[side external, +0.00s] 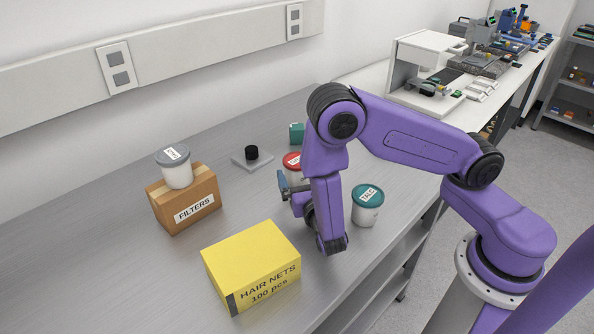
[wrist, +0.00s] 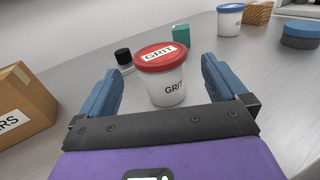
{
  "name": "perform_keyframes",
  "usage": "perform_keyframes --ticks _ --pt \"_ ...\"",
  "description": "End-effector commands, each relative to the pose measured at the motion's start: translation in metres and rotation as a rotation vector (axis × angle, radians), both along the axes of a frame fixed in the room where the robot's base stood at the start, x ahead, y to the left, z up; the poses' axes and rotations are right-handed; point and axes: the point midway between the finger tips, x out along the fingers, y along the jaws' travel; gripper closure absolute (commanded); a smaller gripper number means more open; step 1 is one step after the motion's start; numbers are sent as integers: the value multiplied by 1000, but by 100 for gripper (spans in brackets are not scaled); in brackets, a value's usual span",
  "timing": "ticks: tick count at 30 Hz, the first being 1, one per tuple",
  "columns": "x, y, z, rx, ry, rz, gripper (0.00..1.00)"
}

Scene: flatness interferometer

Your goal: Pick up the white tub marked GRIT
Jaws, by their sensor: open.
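The white tub marked GRIT (wrist: 166,92) has a red lid and stands upright on the grey bench. In the wrist view it is between and just beyond my open fingers, with clear gaps on both sides. In the side external view the tub (side external: 292,161) shows only its red lid and a little of its white wall; my arm hides the rest. My gripper (wrist: 160,80) is open and empty, low over the bench. In the side external view one blue finger (side external: 284,184) shows in front of the tub; the other is hidden.
A grey-lidded tub (side external: 177,169) stands on the FILTERS box (side external: 185,199). A teal-lidded tub (side external: 367,206) and yellow HAIR NETS box (side external: 252,265) are nearer the front. A black knob on a plate (side external: 252,157) and green box (wrist: 181,36) stand near GRIT. A blue-lidded tub (wrist: 231,22) is farther back.

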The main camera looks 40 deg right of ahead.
Motion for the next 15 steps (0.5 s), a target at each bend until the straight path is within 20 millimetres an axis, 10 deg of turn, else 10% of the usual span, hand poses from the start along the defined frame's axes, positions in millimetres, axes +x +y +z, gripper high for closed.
perform_keyframes --ticks 15 --pt "45 -27 2 1 -1 -4 1"
